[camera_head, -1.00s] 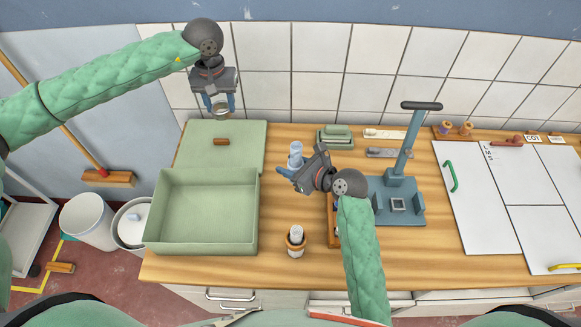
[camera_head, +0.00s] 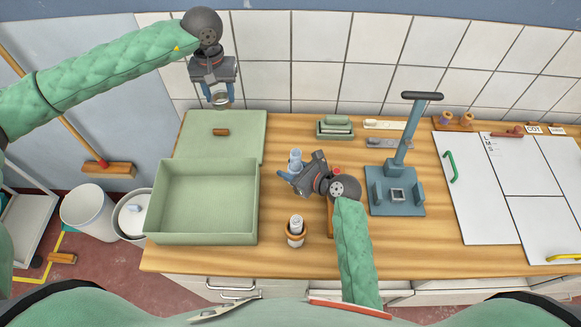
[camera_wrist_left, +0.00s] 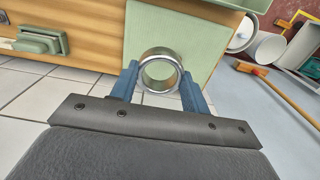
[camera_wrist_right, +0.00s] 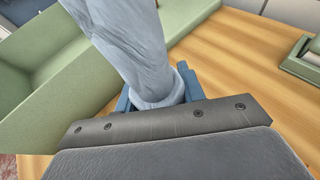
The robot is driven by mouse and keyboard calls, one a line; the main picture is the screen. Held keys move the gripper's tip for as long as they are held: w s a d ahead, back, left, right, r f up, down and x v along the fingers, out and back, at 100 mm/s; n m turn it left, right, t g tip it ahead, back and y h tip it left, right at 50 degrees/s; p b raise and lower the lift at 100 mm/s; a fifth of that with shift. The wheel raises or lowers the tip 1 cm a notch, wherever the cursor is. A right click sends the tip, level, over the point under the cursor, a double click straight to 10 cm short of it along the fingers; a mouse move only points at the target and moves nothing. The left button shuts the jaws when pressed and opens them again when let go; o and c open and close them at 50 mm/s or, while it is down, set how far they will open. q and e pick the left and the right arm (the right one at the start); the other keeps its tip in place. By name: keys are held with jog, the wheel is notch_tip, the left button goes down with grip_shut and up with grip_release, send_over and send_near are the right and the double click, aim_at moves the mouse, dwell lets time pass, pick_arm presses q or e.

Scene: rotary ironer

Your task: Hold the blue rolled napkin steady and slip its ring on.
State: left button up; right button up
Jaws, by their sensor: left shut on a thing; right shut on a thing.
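The blue rolled napkin (camera_head: 295,158) stands upright on the wooden worktop, right of the green box. My right gripper (camera_head: 287,174) is shut on its lower part; the right wrist view shows the grey-blue cloth (camera_wrist_right: 130,50) rising between the fingers (camera_wrist_right: 158,95). My left gripper (camera_head: 220,98) is raised in front of the tiled wall, above the green lid. It is shut on a silver ring (camera_head: 221,99), which shows clearly between the blue fingers in the left wrist view (camera_wrist_left: 160,72). The ring is well apart from the napkin, up and to its left.
The open green box (camera_head: 205,240) and flat green lid (camera_head: 190,150) lie to the left. A blue press (camera_head: 397,205) stands to the right, with a small green tray (camera_head: 335,132) behind.

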jog(key=shift+f, duration=0.15)
jog(key=shift+f, duration=1.15)
jog(key=shift+f, duration=0.15)
jog(key=o, duration=0.8)
jog(key=shift+c, duration=0.2)
jog(key=shift+r, duration=0.3)
jog(key=c, duration=0.5)
